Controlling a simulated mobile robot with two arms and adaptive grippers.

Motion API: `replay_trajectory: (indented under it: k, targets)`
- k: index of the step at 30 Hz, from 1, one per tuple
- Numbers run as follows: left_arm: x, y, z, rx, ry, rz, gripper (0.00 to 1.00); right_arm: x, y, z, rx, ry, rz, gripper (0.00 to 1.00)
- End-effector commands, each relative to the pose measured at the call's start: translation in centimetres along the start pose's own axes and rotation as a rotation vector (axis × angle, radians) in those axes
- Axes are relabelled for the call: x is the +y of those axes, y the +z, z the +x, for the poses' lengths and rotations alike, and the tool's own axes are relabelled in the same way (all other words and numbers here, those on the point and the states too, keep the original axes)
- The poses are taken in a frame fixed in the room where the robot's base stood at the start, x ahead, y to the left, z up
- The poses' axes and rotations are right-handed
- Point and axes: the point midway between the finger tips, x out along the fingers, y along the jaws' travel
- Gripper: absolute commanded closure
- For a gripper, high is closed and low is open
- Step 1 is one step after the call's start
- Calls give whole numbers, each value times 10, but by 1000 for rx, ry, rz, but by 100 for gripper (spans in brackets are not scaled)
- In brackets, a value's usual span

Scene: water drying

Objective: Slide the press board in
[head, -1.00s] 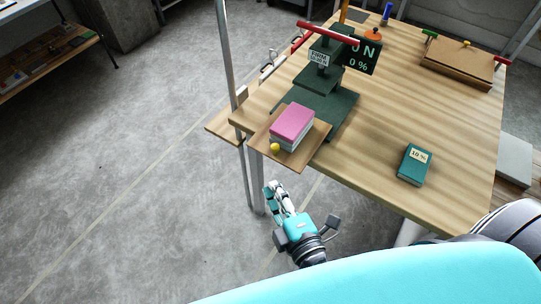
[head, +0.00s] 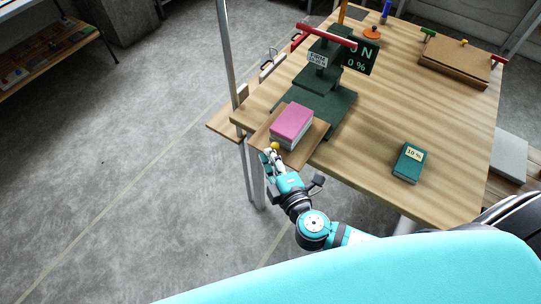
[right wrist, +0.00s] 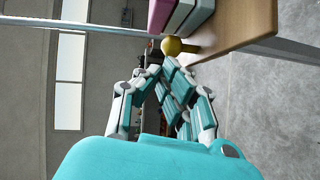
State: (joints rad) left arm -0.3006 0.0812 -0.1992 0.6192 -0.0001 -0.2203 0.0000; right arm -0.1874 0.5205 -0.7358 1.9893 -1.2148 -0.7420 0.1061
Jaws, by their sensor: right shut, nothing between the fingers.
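The press board (head: 308,139) is a brown wooden board with a yellow knob (head: 275,146) on its near end. A pink-covered book (head: 291,122) lies on it. The board juts out from the dark green press (head: 324,79) over the table's edge. My right gripper (head: 272,153) is shut and empty, with its fingertips at the knob. In the right wrist view the knob (right wrist: 172,46) is just beyond the closed fingertips (right wrist: 161,62); I cannot tell whether they touch. My left gripper is not in view.
A green book (head: 409,163) marked 10 % lies on the wooden table (head: 375,145) at right. A brown wooden case (head: 455,63) and an orange item (head: 372,33) are farther back. A metal post (head: 227,50) stands left of the press.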

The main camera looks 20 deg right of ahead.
Motion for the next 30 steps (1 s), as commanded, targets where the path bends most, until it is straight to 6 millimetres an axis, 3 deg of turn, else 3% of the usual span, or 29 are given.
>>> replay_trajectory:
  k: [5, 12, 18, 30]
  targets:
    - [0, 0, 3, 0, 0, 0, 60, 2, 15, 9, -3, 1, -5, 100]
    - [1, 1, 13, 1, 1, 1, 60, 14, 71, 47, -4, 3, -6, 100]
    - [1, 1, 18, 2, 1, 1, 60, 24, 105, 70, -1, 2, -4, 100]
    - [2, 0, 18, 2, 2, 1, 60, 28, 115, 76, -4, 4, -2, 100]
